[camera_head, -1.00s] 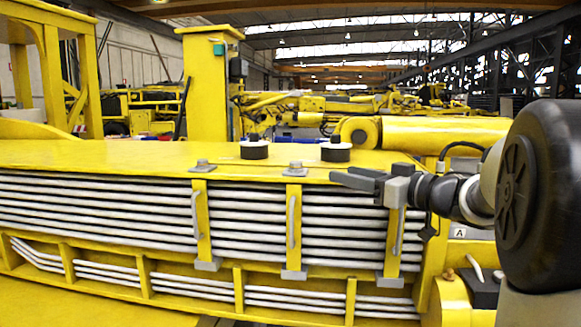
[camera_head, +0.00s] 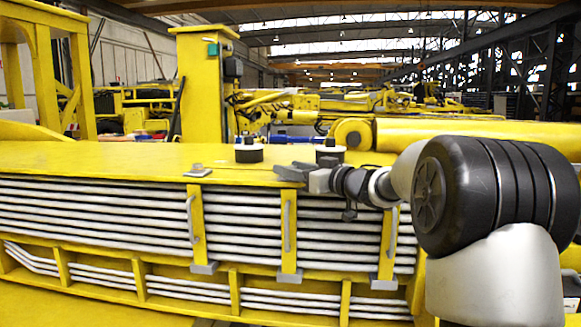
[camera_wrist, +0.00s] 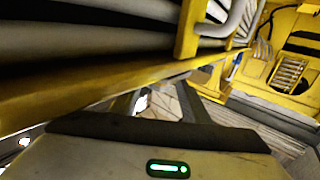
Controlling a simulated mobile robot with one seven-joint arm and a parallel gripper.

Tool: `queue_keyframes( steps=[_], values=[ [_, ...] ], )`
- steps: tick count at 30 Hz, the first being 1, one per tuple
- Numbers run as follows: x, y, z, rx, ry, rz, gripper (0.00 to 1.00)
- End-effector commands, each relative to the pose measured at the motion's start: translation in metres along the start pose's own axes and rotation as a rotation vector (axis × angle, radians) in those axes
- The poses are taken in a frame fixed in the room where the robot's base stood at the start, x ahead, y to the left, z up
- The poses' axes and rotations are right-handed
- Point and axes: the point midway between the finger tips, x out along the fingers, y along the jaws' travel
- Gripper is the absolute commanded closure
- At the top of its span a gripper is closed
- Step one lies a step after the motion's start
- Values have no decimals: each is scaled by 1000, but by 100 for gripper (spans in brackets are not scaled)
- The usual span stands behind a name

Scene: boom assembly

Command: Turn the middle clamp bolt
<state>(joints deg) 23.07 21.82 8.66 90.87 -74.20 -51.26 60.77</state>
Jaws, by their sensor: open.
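Three yellow clamps hold the stacked pale pipes against the side of the yellow boom. The middle clamp (camera_head: 289,228) stands upright with a grey handle. My gripper (camera_head: 287,171) is at the top of this clamp, at the boom's upper edge, with its fingers pointing left. Its arm comes in from the right. The gripper covers the middle clamp bolt, so I cannot tell whether the fingers are around it or touching it. In the wrist view my gripper (camera_wrist: 155,103) has its two dark fingers apart. A small pale patch shows between them, too unclear to name.
The left clamp bolt (camera_head: 197,171) sits in view on the boom top (camera_head: 110,158). Two black-and-white round pieces, one left (camera_head: 248,152) and one right (camera_head: 330,153), stand behind my gripper. The right clamp (camera_head: 388,245) is below my arm. The boom top to the left is mostly clear.

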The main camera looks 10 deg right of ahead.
Motion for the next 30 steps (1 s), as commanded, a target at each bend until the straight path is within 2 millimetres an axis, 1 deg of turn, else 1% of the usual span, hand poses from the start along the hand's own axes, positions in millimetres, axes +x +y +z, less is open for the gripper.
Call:
queue_keyframes(
  steps=[3,11,12,14,18,19,25,30],
  values=[
    [7,0,-1,-1,1,-1,58],
    [8,0,0,0,1,0,58],
    [8,0,0,0,1,0,61],
    [8,0,0,0,1,0,71],
    [8,0,0,0,1,0,95],
    [8,0,0,0,1,0,99],
    [7,0,0,-1,1,12,99],
    [7,-1,2,0,2,63,99]
  ],
)
